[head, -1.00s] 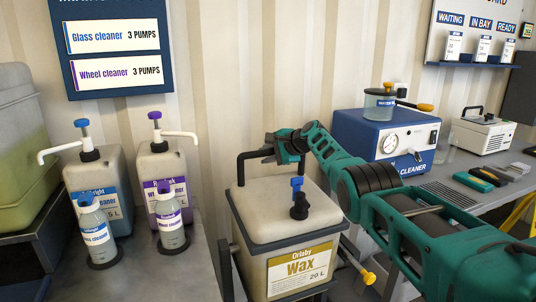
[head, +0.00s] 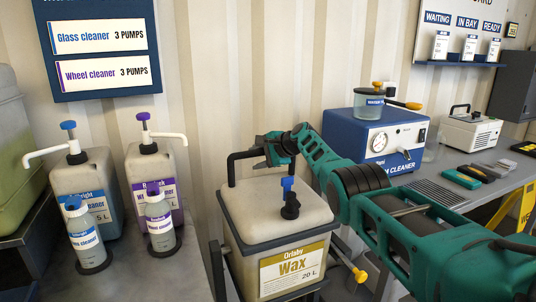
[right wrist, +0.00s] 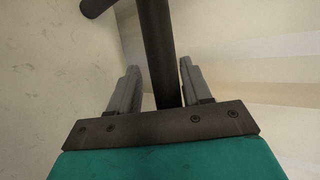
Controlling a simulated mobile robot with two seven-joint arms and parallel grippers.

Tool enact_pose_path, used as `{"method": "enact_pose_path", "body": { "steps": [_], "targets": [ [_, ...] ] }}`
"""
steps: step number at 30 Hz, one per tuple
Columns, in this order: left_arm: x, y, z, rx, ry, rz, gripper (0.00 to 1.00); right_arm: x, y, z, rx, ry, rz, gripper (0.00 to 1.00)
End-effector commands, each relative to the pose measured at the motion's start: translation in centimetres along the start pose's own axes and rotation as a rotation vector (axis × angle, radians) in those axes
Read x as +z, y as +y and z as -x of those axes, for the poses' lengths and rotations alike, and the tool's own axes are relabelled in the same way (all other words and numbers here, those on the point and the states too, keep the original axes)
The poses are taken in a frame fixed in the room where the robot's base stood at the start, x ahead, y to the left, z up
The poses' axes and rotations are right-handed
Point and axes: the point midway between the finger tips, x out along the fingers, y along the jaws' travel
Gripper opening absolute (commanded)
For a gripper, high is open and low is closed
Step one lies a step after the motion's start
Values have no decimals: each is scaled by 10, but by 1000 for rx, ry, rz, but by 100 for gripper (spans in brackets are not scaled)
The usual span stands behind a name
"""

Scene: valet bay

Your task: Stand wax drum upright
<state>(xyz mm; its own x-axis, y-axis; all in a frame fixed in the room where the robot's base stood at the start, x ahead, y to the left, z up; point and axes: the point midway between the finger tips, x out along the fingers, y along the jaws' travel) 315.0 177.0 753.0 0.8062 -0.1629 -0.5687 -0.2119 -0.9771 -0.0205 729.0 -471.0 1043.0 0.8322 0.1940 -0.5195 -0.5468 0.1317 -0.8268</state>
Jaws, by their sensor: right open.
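The wax drum (head: 240,200) is a beige, square-sided container with a yellow "Wax 20 L" label, held in a dark frame. It looks close to upright; I cannot tell any small tilt. A blue-topped black tap (head: 289,205) stands on its top. A black bar handle (head: 232,166) rises at its left side. My right gripper (head: 268,148) is at the handle's upper end, its arm reaching in from the right. In the right wrist view the open fingers (right wrist: 158,75) stand on either side of the black bar, with gaps visible. My left gripper is out of view.
A blue cleaner machine (head: 350,135) and a white machine (head: 470,130) stand on the right bench. A yellow-tipped lever (head: 359,275) sticks out right of the drum.

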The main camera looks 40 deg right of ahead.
Motion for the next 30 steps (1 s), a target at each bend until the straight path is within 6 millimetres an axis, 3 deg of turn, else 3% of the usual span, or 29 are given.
{"method": "enact_pose_path", "body": {
  "steps": [14,30],
  "targets": [
    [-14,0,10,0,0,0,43,0,0,28,2,2,2,48],
    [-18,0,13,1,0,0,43,0,2,97,3,1,1,48]
  ]
}}
